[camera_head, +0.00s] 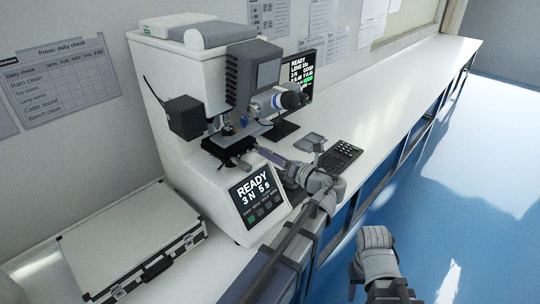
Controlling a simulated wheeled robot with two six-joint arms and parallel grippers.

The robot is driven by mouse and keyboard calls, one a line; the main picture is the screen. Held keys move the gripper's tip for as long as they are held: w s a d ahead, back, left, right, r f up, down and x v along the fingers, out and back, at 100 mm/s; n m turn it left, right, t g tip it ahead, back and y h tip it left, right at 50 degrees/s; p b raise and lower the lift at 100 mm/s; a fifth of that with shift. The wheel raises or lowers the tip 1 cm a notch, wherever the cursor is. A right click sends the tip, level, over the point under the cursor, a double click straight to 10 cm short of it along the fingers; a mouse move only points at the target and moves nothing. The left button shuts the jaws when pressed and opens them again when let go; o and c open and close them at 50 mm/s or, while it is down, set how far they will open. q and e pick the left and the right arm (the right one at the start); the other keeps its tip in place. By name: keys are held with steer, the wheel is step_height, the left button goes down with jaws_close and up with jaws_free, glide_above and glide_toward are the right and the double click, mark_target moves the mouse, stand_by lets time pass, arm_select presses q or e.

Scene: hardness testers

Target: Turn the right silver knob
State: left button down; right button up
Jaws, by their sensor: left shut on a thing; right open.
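The white hardness tester (185,150) stands on the bench, with its dark specimen stage (228,143) below the head. My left gripper (264,156) reaches in from the right of the stage, its fingers pointing left. It is shut on a small part at the stage's right side, which appears to be the right silver knob. The fingers hide most of that knob, so its turn angle cannot be read. My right gripper (354,274) is open and empty, low over the blue floor in front of the bench.
The tester's front panel (257,196) reads READY 3 N 5 s. A silver case (130,245) is at front left. The far bench (405,75) is clear.

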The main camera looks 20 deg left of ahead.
arm_select(q)
steer(key=shift+s+f, duration=0.1)
steer(key=c, duration=0.6)
jaws_free()
steer(key=shift+d, duration=0.1)
steer(key=v, duration=0.7)
steer(key=shift+s+d, duration=0.1)
steer(key=shift+d, duration=0.2)
